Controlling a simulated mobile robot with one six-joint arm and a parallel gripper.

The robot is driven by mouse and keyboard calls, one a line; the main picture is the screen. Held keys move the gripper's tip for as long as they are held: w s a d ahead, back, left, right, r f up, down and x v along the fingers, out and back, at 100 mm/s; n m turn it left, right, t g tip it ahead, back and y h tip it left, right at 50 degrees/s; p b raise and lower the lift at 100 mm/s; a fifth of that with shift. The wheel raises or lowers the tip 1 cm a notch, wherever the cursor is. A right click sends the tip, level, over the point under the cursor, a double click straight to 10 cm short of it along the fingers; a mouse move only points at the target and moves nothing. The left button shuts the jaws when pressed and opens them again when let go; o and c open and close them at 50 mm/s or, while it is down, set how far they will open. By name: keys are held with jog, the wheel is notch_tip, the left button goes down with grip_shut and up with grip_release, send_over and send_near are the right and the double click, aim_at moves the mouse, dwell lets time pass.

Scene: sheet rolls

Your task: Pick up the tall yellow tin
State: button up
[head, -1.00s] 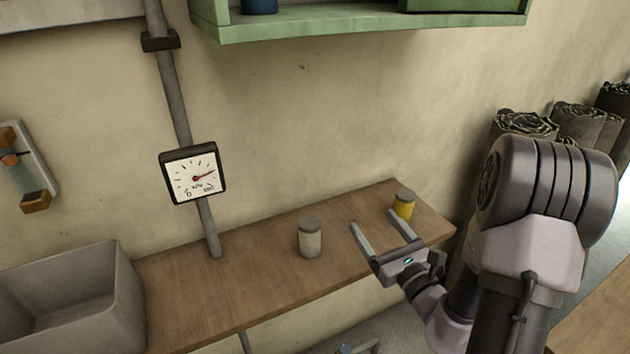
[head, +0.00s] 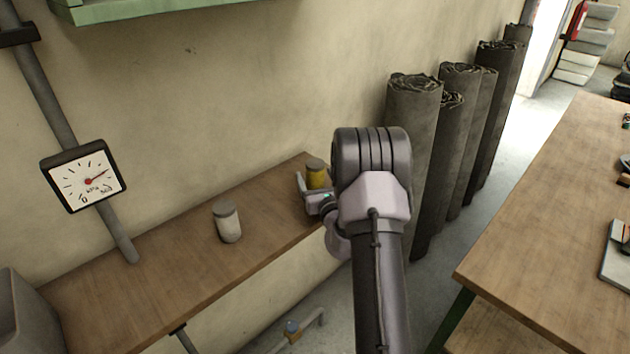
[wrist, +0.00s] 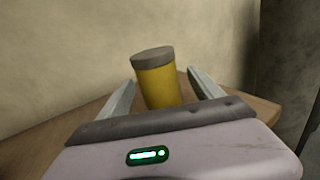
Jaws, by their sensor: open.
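The tall yellow tin (head: 317,178) with a grey lid stands upright near the right end of the wooden shelf (head: 180,250). In the wrist view the yellow tin (wrist: 159,82) shows ahead, between the two fingers. My gripper (wrist: 163,88) is open, one finger on each side of the tin, with a gap showing at each side. In the head view my gripper (head: 306,186) is beside the tin, and my arm partly hides it. The tin's base is hidden behind the gripper body in the wrist view.
The wall is close behind. Dark sheet rolls (head: 412,130) stand to the right of the shelf end. A wooden table (head: 560,200) is at the far right.

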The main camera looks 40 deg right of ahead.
jog(key=shift+w+d, duration=0.1)
jog(key=shift+w, duration=0.25)
grip_shut()
